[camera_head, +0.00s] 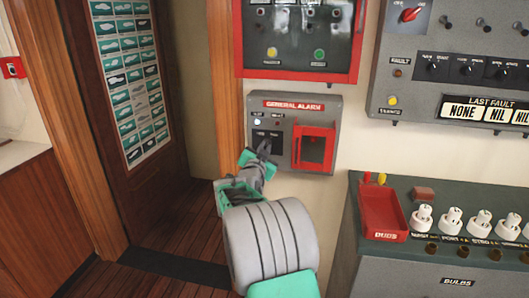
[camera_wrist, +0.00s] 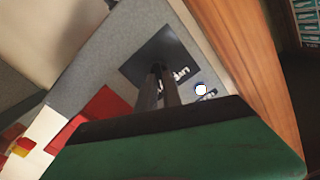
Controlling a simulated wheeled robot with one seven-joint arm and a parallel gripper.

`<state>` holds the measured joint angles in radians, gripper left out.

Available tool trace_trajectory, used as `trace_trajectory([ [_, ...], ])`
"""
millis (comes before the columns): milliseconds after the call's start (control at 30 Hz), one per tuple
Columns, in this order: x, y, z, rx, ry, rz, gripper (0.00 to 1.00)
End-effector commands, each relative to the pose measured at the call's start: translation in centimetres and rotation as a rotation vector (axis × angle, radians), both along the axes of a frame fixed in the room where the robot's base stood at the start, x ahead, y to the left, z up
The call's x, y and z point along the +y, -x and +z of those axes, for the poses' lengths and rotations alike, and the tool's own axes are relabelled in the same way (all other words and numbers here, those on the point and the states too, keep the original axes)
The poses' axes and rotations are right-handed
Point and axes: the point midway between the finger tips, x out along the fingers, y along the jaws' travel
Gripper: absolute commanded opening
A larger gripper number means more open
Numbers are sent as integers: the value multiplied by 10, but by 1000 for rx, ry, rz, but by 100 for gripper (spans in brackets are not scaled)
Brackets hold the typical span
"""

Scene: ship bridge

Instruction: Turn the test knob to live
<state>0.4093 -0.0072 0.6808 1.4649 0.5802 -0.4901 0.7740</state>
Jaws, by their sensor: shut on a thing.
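The grey general alarm panel (camera_head: 292,98) hangs on the wall in the head view, with a black plate (camera_head: 259,135) at its lower left. My gripper (camera_head: 264,150) reaches up to this plate. It is shut on the test knob, which its fingers mostly hide. In the wrist view the fingers (camera_wrist: 158,82) stand in front of the black plate (camera_wrist: 140,66). A white lamp (camera_head: 257,122) is lit above the plate; it also shows in the wrist view (camera_wrist: 201,90). Which label the knob points to cannot be told.
A red-framed door (camera_head: 314,132) sits on the panel, right of the gripper. A red-framed cabinet (camera_head: 296,73) hangs above. At lower right, a bench (camera_head: 455,190) carries a red tray (camera_head: 380,215) and several white bulb holders. A wooden door frame (camera_head: 222,70) stands at left.

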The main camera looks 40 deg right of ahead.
Motion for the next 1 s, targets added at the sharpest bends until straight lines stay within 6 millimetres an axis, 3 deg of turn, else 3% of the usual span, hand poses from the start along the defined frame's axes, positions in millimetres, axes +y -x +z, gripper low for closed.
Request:
trace_trajectory([
  [1000,2,-3,-2,716,549,0,0],
])
